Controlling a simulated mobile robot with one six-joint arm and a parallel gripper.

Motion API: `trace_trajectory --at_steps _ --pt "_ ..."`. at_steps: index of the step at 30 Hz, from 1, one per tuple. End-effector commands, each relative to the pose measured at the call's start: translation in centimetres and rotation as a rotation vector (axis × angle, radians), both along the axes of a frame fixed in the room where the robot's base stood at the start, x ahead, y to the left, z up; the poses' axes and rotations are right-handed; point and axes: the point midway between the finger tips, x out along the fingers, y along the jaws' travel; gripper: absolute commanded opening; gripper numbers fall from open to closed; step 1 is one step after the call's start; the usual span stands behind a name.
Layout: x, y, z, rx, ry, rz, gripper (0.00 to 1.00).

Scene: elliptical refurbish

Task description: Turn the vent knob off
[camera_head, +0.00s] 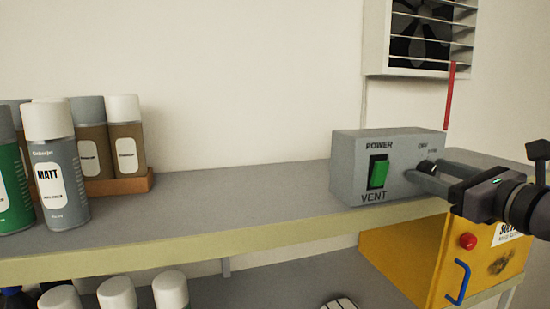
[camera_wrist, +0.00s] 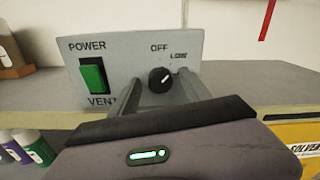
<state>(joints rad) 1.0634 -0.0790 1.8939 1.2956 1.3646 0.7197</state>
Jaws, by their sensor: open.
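The vent box (camera_head: 345,172) is a grey control box on the upper shelf, with a green power switch (camera_head: 378,173) on its front and the labels POWER and VENT. Its black knob (camera_wrist: 161,80) is on the right of the front face, below the OFF and LOW labels. The knob's white pointer line is tilted up and to the right, toward LOW. My gripper (camera_head: 428,176) is open in front of the box. In the wrist view its two fingers (camera_wrist: 158,92) stand on either side of the knob; whether they touch it I cannot tell.
Spray cans (camera_head: 60,170) stand on the left of the shelf (camera_head: 230,205), some in a wooden tray (camera_head: 125,187). A yellow solvent cabinet (camera_head: 405,255) is below right. A fan vent (camera_head: 420,35) with a red strip is on the wall above. The shelf's middle is clear.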

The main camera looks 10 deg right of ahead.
Motion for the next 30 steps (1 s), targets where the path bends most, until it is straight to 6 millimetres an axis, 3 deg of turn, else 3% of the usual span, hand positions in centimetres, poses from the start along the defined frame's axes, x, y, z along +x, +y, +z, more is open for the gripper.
trace_trajectory --at_steps 6,15,23,30 --pt "0.03 -0.01 -0.05 0.0 0.0 0.0 0.56" --pt "0.0 -0.02 -0.04 0.0 0.0 0.0 0.0" --pt "-0.01 -0.01 -0.21 -0.029 -0.002 0.0 0.0" --pt "-0.01 -0.01 -0.56 -0.162 -0.014 0.0 0.0"
